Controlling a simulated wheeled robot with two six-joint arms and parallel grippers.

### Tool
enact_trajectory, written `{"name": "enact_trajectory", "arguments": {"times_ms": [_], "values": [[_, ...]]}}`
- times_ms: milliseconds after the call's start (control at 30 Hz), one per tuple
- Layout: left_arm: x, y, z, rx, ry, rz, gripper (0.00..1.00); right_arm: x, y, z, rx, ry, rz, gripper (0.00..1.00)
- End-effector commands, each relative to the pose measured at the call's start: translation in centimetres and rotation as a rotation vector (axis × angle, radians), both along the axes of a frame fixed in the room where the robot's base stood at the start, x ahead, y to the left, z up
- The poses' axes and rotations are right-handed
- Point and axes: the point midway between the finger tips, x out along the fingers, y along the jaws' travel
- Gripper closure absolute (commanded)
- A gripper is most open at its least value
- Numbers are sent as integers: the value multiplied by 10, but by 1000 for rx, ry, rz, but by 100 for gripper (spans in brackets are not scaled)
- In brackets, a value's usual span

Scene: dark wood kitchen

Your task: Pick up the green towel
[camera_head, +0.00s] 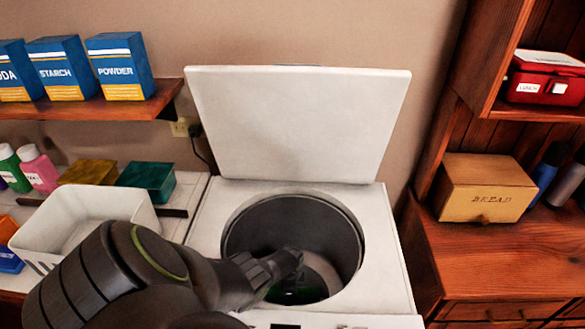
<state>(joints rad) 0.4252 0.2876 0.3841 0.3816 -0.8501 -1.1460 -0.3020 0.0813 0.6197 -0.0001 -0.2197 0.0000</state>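A white top-loading washing machine (205,222) stands in the middle with its lid (298,120) raised against the wall. A small patch of dark green, likely the green towel (298,293), shows low in the drum, just below my gripper. Most of it is hidden by the arm and the drum's front rim. I cannot tell whether the gripper touches it or whether its fingers are open. My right gripper is not in view.
A white basket (90,222) stands on the counter at left, with bottles and boxes behind it. A shelf (110,103) above holds blue boxes. A wooden cabinet (495,265) with a bread box (485,188) stands close on the right.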

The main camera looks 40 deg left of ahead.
Motion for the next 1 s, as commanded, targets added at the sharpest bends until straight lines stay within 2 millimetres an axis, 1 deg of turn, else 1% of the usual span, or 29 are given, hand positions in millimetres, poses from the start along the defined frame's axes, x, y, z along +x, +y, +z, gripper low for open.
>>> {"name": "enact_trajectory", "arguments": {"times_ms": [33,100,367,467,767,800,1000], "values": [[0,0,-7,-1,1,1,15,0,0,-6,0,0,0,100],[0,0,-9,0,0,1,15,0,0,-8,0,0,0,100],[0,0,-9,0,0,0,15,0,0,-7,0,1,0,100],[0,0,-9,-1,1,0,25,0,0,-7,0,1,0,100],[-1,0,-9,-1,1,0,64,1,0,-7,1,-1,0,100],[0,0,-9,0,0,0,67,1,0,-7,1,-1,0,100],[0,0,-9,0,0,0,67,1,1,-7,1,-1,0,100]]}}
